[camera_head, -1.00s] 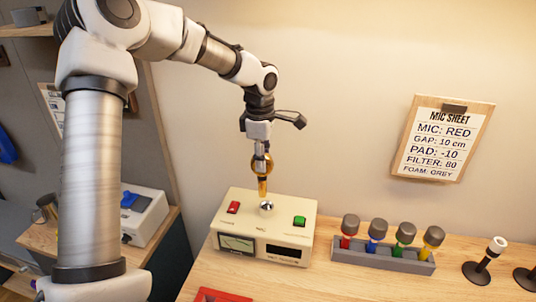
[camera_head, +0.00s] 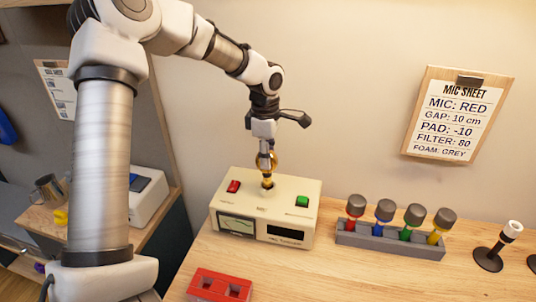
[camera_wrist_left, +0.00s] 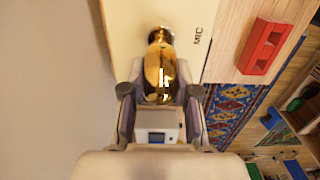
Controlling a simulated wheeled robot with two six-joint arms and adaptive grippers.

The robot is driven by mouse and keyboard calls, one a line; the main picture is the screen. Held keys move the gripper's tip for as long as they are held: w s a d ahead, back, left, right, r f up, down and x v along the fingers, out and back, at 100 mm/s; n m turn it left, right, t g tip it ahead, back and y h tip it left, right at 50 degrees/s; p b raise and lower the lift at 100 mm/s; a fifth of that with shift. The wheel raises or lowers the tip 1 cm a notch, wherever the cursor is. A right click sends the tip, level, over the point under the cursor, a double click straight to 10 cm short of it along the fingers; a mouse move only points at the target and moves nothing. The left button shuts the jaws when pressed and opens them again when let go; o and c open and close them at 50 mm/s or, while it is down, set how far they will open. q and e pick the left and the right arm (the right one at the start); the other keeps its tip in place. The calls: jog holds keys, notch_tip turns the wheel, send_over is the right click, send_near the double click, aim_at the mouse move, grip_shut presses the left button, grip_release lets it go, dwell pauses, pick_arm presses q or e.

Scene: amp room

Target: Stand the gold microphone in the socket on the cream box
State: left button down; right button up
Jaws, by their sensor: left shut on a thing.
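The gold microphone (camera_head: 268,169) is upright in my left gripper (camera_head: 266,155), above the top of the cream box (camera_head: 283,215). Its lower end meets the round metal socket (camera_head: 267,186) at the box's middle; how deep it sits I cannot tell. In the left wrist view the fingers are on either side of the gold body (camera_wrist_left: 158,66), and its far end reaches the shiny socket rim (camera_wrist_left: 161,33) beside the printed word MIC. My right gripper is not in view.
The box top has a red button (camera_head: 233,186) and a green button (camera_head: 302,201). A grey rack (camera_head: 390,241) of several coloured microphones stands to the right, with a black stand (camera_head: 488,258) beyond. A red two-hole block (camera_head: 219,285) lies in front. Bare table lies between.

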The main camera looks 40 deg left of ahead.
pick_arm(q)
jog(key=shift+r, duration=0.1)
jog(key=c, duration=0.9)
grip_release()
jog(key=shift+s, duration=0.1)
jog(key=shift+c, duration=0.2)
jog(key=shift+o, duration=0.8)
jog(key=shift+a, duration=0.15)
notch_tip(320, 180, up, 12)
jog(key=shift+a, duration=0.2)
